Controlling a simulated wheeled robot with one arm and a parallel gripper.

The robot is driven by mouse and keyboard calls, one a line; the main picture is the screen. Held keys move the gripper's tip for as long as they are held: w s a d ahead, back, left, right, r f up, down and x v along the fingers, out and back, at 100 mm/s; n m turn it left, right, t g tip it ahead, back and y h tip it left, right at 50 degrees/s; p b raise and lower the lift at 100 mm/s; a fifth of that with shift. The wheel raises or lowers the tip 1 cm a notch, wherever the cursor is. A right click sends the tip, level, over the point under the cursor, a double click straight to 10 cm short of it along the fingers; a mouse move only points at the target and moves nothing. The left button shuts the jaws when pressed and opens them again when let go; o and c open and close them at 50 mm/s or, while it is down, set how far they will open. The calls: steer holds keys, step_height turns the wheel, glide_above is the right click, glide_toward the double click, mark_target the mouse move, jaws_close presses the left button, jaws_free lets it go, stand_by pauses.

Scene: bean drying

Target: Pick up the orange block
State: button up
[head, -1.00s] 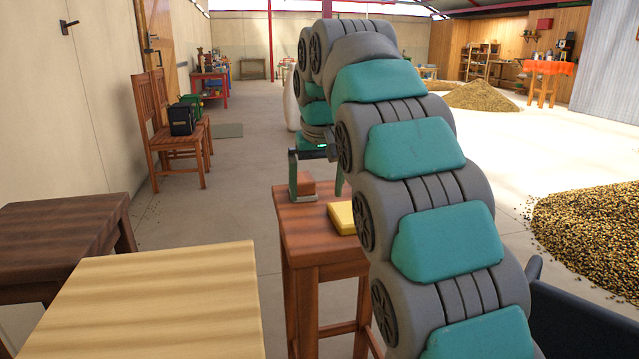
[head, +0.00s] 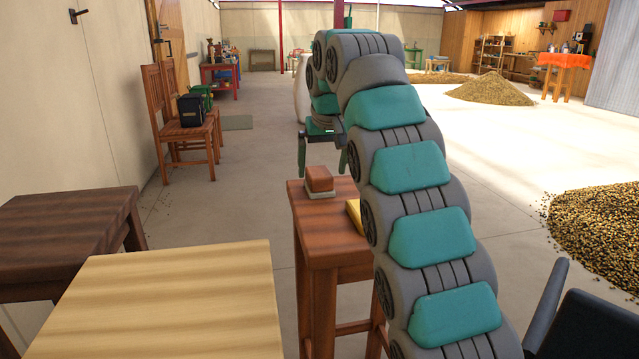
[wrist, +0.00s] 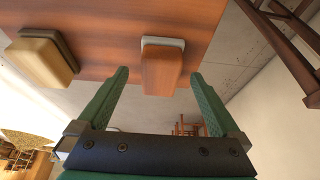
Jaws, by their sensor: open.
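The orange block (head: 319,178), a reddish-orange wood-like block on a thin grey base, sits on the wooden stool (head: 335,253) near its far left corner. It also shows in the wrist view (wrist: 163,68), between the two green fingers and apart from both. My gripper (head: 322,171) is open and empty, its fingers just above and behind the block in the head view; the wrist view shows its fingertips (wrist: 159,74) too. A yellow block (head: 354,214) lies to the right on the same stool, partly hidden by my arm; the wrist view shows it on a dark base (wrist: 63,44).
A pale wooden table (head: 170,305) and a dark one (head: 60,222) stand at the near left. Chairs (head: 188,130) stand along the left wall. A bean pile (head: 600,230) lies at right, near a dark blue seat (head: 590,325).

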mark_target(320, 174)
steer(key=x, duration=0.5)
steer(key=shift+w+a+r, duration=0.15)
steer(key=shift+w, duration=0.05)
steer(key=c, duration=1.4)
